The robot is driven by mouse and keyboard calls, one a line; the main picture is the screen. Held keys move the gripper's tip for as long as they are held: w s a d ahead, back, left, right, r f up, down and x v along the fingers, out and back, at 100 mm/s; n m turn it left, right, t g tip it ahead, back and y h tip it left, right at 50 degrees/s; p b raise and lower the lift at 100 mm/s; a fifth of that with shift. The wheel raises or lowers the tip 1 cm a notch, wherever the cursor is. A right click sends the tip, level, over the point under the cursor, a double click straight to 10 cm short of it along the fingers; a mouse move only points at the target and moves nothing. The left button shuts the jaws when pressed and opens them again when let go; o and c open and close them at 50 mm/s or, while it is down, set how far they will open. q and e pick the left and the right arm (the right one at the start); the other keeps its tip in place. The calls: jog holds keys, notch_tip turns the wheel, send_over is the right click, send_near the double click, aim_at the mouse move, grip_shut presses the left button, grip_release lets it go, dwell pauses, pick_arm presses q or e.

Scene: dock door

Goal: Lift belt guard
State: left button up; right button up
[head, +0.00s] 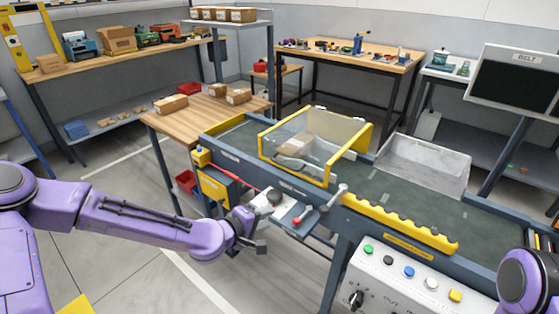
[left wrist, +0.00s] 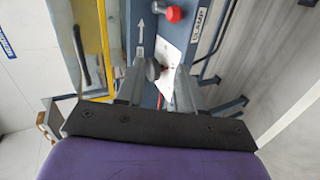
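The belt guard (head: 318,136) is a clear cover with a yellow frame. It sits over the belt in the middle of the head view, and a cardboard box (head: 297,147) and a grey shape show through it. My left gripper (head: 258,232) is at the near side of the conveyor, below and left of the guard. In the left wrist view its two grey fingers (left wrist: 160,72) stand apart. A dark round knob (left wrist: 153,69) shows between the tips, nearer the left one; I cannot tell whether they touch it. My right gripper is out of view.
A lever (head: 325,204) with a red knob (head: 297,222) is on the conveyor's near side; a CLAMP label (left wrist: 199,26) shows in the left wrist view. A button panel (head: 405,282) is at front right. A grey tray (head: 425,165) stands right of the guard. Floor at left is clear.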

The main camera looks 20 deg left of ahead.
aim_at(283, 165)
pick_arm(q)
jog(key=w+a+r+t, duration=0.3)
jog(key=w+r, duration=0.1)
jog(key=r, duration=0.6)
jog(key=w+d+f+n, duration=0.1)
jog(key=w+d+f, duration=0.1)
jog(key=w, duration=0.7)
jog(key=shift+w+d+h, duration=0.2)
jog(key=shift+d+h, duration=0.2)
jog(key=shift+d, duration=0.4)
grip_shut()
